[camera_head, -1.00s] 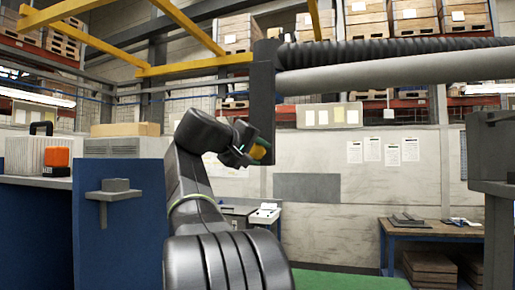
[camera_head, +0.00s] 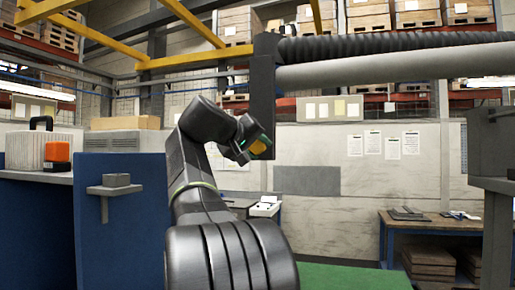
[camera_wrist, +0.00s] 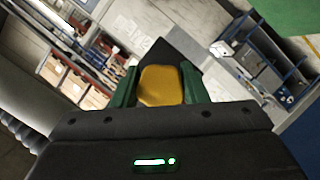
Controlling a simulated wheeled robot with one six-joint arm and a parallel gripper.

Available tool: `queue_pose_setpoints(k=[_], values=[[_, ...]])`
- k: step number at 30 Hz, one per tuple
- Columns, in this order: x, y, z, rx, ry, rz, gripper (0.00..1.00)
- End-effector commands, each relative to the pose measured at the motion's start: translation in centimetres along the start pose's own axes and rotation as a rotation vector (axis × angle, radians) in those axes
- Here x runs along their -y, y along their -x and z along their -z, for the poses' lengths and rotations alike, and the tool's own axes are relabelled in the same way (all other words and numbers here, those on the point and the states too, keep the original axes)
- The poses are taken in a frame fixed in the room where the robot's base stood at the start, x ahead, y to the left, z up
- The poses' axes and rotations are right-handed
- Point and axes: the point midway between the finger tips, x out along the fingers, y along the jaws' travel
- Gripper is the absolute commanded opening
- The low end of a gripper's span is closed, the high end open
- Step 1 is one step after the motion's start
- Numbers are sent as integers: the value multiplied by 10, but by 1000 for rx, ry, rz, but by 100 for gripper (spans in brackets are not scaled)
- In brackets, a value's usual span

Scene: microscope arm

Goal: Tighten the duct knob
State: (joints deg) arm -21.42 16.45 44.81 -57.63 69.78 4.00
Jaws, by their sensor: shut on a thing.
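The duct knob (camera_head: 259,147) is a small yellow-orange knob at the lower part of a dark upright bracket (camera_head: 263,85), which stands at the left end of the duct. My gripper (camera_head: 249,146) is at the knob. In the wrist view the yellow knob (camera_wrist: 160,86) sits between the two green fingers of my gripper (camera_wrist: 159,88), which are shut on its sides. The dark bracket shows behind the knob. The far side of the knob is hidden.
A grey pipe (camera_head: 400,66) and a black ribbed hose (camera_head: 400,46) run right from the bracket. A workbench (camera_head: 430,225) stands at right. Space below the pipe is open.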

Motion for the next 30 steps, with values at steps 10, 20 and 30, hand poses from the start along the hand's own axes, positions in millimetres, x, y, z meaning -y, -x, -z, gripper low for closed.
queue_pose_setpoints(k=[10,20,30], values=[[1,0,0,1,1,1,62],[2,27,-1,-3,0,4,62],[2,98,0,-3,1,5,62]])
